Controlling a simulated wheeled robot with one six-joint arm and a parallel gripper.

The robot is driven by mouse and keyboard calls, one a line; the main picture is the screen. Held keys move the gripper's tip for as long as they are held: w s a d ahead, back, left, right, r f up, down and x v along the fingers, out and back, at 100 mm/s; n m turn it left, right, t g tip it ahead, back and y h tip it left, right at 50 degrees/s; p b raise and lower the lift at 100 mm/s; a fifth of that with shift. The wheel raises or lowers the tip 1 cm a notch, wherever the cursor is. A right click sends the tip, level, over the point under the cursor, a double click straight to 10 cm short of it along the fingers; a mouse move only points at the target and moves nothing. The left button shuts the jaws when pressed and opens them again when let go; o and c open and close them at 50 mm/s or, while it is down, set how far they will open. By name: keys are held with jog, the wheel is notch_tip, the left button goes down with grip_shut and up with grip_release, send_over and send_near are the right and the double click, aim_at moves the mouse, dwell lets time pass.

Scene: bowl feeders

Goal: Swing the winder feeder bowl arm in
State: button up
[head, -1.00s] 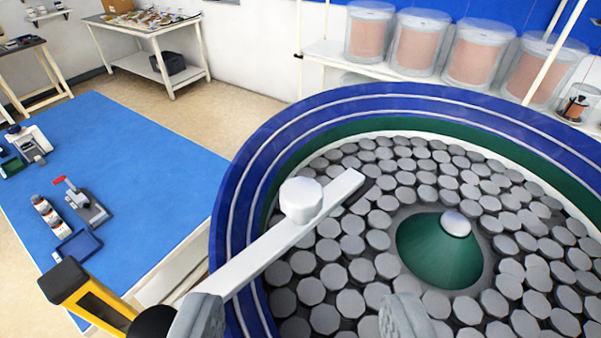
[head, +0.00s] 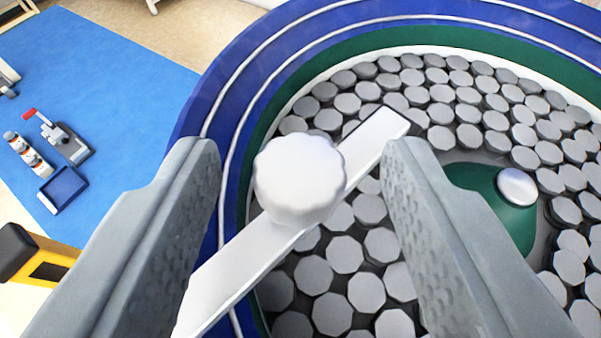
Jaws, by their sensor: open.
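The feeder bowl arm (head: 232,272) is a flat light-grey bar that runs from the lower left across the bowl's rim, with its tip over the discs inside. A white scalloped knob (head: 299,178) stands on it. The feeder bowl (head: 290,48) has a blue stepped rim and a green inner wall. My gripper (head: 300,160) is open, with one finger to the left of the knob and one to the right. I see a gap between the knob and each finger, and nothing is held. The fingers hide parts of the bowl and discs.
Many grey discs (head: 343,253) fill the bowl around a green cone (head: 490,200) with a silver cap. A blue-topped table (head: 110,85) at the left carries a small red-handled device (head: 62,137) and a blue tray (head: 63,189). A yellow and black post (head: 36,258) stands at the lower left.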

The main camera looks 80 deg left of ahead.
grip_shut()
jog(key=shift+w+d+m+t+h, duration=0.25)
jog(key=shift+d+m+t, duration=0.25)
jog(key=shift+m+t, duration=0.2)
jog(key=shift+w+d+m+t+h, duration=0.2)
jog(key=shift+d+m+t, duration=0.3)
jog(key=shift+m+t, duration=0.2)
jog(key=shift+w+d+m+t+h, duration=0.25)
jog(key=shift+d+m+t, duration=0.3)
jog(key=shift+t, duration=0.25)
grip_release()
jog(key=v, duration=1.7)
jog(key=shift+d, duration=0.25)
jog(key=shift+s, duration=0.15)
